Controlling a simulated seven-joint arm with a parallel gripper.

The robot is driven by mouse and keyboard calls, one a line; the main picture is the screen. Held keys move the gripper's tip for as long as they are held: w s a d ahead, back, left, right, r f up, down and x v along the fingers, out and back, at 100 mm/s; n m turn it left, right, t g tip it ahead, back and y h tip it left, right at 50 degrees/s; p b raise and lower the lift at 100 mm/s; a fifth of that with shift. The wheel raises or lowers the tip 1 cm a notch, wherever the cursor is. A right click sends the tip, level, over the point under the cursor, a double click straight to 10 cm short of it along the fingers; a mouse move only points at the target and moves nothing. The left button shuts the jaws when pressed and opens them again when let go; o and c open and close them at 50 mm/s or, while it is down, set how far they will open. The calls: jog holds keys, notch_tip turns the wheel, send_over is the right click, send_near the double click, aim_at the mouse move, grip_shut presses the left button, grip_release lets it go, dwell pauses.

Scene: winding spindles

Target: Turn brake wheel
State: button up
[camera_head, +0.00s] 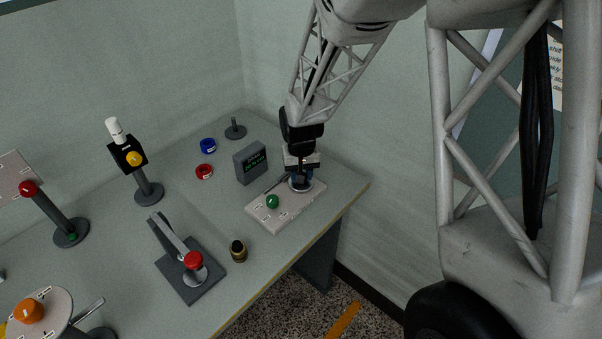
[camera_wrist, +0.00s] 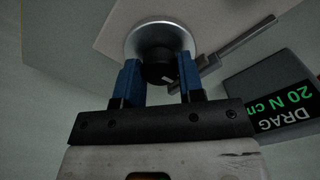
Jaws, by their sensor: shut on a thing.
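The brake wheel shows in the wrist view as a black knob (camera_wrist: 157,70) with a white mark, in front of a round silver disc (camera_wrist: 158,27). My gripper (camera_wrist: 160,78) has one blue finger on each side of the black knob and is shut on it. In the head view my gripper (camera_head: 300,180) points down at the far right end of a pale plate (camera_head: 272,221), and the knob is mostly hidden by it. A green knob (camera_head: 272,201) stands on the same plate. A grey display box (camera_wrist: 274,87) reads "DRAG 20 N cm" in the wrist view.
The display box (camera_head: 250,162) stands just left of my gripper. A grey rod (camera_wrist: 225,52) lies close to the right finger.

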jog(key=m, duration=0.5)
jog(key=shift+m, duration=0.3)
jog(key=m, duration=0.5)
jog(key=shift+m, duration=0.3)
jog(key=m, duration=1)
jog(key=shift+m, duration=0.4)
jog(key=o, duration=0.9)
